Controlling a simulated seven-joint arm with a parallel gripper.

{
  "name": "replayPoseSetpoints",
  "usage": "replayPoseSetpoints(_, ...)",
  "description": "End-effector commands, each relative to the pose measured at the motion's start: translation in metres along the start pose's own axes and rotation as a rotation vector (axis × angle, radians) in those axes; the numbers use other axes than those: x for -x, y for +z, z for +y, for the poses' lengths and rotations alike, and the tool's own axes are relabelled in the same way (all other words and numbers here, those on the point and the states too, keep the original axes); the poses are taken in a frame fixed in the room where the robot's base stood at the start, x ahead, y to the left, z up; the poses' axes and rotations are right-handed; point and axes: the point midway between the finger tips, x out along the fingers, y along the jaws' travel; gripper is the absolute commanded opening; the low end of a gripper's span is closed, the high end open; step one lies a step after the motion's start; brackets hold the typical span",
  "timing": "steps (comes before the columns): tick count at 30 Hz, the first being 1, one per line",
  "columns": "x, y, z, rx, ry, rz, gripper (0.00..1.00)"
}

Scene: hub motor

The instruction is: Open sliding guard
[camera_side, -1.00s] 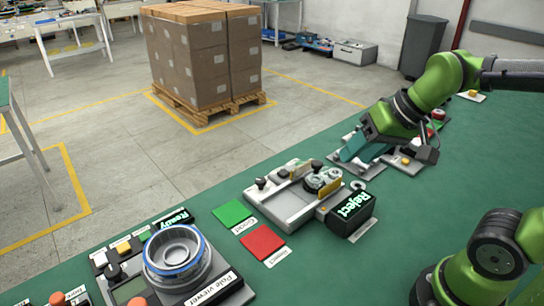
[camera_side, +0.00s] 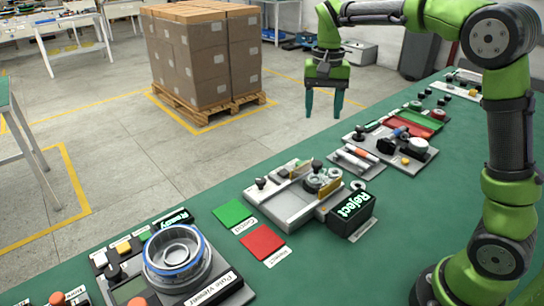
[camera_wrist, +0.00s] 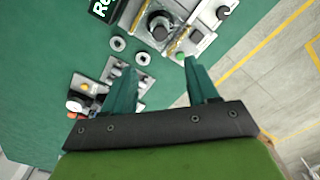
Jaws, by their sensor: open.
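My gripper (camera_side: 323,103) is raised high, pointing down with two teal fingers apart and nothing between them. In the side view it appears above and behind the grey station (camera_side: 284,214), against the floor. This station has a flat bare plate, black knobs, a round metal part (camera_side: 322,180) and upright yellow-edged panels (camera_side: 327,191). I cannot tell for certain which part is the sliding guard.
The Pole viewer (camera_side: 178,262) is at front left.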

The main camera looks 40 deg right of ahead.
Motion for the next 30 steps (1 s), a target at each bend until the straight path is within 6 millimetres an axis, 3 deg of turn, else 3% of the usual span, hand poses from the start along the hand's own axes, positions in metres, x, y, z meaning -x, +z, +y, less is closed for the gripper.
replayPoseSetpoints(12,-0.093,0.001,0.000,0.000,0.002,-0.004,0.59)
replayPoseSetpoints(18,-0.127,0.001,0.000,0.001,0.001,-0.002,0.59)
replayPoseSetpoints(24,-0.143,0.000,0.000,0.000,0.000,0.000,0.59)
replayPoseSetpoints(30,-0.146,0.000,0.000,0.000,-0.002,0.001,0.59)
